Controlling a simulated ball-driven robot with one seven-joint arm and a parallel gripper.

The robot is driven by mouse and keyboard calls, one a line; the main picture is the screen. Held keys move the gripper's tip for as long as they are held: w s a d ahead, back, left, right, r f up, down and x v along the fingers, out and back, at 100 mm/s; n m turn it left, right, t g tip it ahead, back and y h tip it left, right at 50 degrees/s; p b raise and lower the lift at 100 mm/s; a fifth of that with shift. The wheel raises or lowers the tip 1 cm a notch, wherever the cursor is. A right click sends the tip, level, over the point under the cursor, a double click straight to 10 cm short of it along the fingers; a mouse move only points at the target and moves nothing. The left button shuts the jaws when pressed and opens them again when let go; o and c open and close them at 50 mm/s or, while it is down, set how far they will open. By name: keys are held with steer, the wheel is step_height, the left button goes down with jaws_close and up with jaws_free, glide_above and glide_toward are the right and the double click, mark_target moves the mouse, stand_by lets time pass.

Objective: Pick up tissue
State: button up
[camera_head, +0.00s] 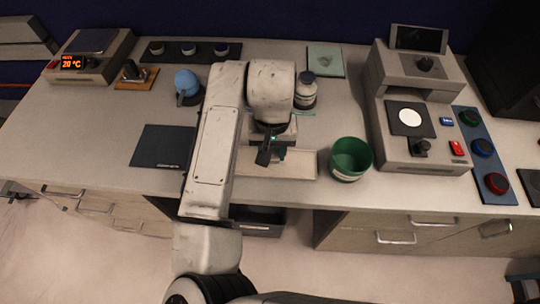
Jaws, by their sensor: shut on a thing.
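My gripper (268,156) is dark and points down over a shallow pale tray (302,166) at the front middle of the bench. The piece is mostly hidden by the gripper and too small to make out clearly. I cannot tell whether it touches the tray. My arm covers part of the tray and the bench behind it.
A green round tub (350,158) stands just right of the tray. A grey machine (424,140) is farther right. A lidded jar (305,92) stands behind my gripper. A black mat (163,146) and a blue rounded object (187,84) are left of my arm.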

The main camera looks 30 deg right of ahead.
steer(key=s+d+r+b, duration=0.1)
steer(key=s+r, duration=0.8)
steer(key=s, duration=0.4)
steer(key=shift+d, duration=0.15)
steer(key=shift+s, duration=0.1)
